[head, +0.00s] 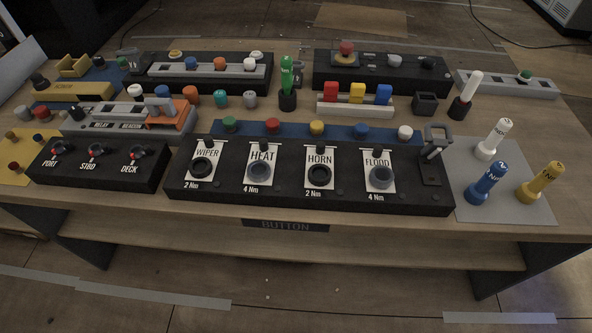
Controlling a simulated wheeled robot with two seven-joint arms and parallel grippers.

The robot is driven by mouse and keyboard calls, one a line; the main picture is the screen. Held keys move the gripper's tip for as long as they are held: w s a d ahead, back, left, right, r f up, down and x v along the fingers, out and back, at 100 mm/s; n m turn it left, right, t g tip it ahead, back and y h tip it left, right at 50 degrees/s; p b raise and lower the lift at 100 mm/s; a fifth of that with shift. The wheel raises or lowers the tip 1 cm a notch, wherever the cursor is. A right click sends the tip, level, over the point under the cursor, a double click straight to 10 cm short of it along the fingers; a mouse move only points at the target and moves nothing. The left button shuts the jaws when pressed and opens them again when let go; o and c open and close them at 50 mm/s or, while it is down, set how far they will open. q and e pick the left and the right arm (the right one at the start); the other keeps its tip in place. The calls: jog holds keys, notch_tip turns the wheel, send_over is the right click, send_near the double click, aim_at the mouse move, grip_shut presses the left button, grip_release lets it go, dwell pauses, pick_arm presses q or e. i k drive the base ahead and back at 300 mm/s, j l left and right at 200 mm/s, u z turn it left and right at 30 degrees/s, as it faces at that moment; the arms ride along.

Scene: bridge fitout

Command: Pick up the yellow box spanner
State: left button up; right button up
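The yellow box spanner (541,182) stands on the grey mat (462,160) at the right end of the table, near the front edge. It leans to the right in the picture, with its wider foot on the mat and dark lettering on its upper part. A blue spanner (487,184) of similar shape stands just left of it. A white one (495,139) stands behind them. The yellow spanner looks apart from both. Neither of my grippers shows in the head view.
A long black panel (330,196) with WIPER, HEAT, HORN and FLOOD stations lies left of the mat. A lever switch (434,148) rises at its right end. A white-topped handle (467,97) stands behind the mat. The tabletop right of the mat (572,150) is clear.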

aim_at(527, 194)
jog(key=z, duration=1.6)
